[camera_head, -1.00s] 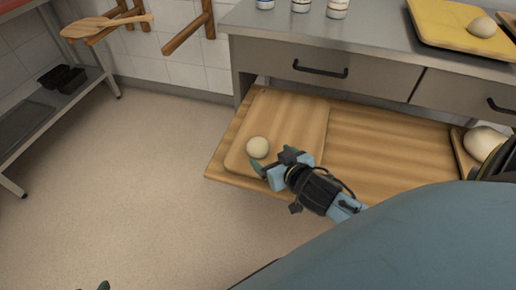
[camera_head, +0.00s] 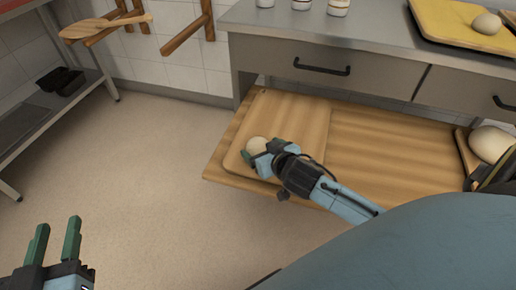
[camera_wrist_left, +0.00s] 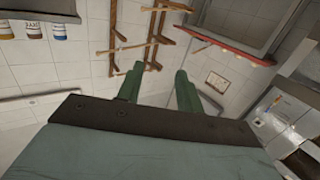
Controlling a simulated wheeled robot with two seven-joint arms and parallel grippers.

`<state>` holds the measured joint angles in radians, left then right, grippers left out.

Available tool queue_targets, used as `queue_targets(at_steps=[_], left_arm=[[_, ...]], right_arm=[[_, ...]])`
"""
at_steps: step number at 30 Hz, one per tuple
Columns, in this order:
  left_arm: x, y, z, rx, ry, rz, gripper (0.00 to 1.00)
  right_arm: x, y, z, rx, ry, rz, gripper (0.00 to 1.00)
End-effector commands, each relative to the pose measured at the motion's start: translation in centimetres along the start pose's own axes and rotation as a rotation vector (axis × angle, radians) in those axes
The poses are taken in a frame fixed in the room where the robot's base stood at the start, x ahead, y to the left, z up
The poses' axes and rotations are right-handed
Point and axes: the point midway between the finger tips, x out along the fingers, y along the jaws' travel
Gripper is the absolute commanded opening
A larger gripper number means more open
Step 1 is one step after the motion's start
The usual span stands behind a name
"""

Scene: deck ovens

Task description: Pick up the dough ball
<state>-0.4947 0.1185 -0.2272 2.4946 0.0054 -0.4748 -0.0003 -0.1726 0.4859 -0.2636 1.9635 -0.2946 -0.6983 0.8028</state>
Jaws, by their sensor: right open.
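My left gripper (camera_head: 57,229) is open and empty over the floor at the lower left. Its two green fingers also show apart in the left wrist view (camera_wrist_left: 158,80).
The steel counter with drawers (camera_head: 380,74) overhangs the back of the shelf. A larger dough ball (camera_head: 491,145) lies on a board at the right, and another dough ball (camera_head: 486,23) on a yellow board (camera_head: 440,22). A rack (camera_head: 60,105) stands left; the floor between is clear.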

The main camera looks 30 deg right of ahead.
Motion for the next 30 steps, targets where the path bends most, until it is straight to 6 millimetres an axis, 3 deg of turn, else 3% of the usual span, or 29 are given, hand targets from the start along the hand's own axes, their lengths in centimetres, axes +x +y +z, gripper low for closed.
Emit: queue_targets(at_steps=[9, 15, 27, 30], left_arm=[[-0.5, 1.0, -4.9, -0.012, 0.321, 0.025, 0.36], [-1.4, 1.4, -7.2, -0.020, 0.490, 0.035, 0.36], [-2.0, 1.5, -8.3, -0.023, 0.564, 0.039, 0.36], [-2.0, 1.5, -8.3, -0.023, 0.564, 0.039, 0.36]], right_arm=[[2.0, 0.2, 0.4, -0.001, 0.001, 0.000, 0.83], [3.5, 0.2, 0.4, -0.001, 0.000, 0.000, 0.83], [4.0, 0.2, 0.3, -0.001, -0.001, 0.000, 0.83], [4.0, 0.2, 0.3, -0.001, -0.001, 0.000, 0.73]])
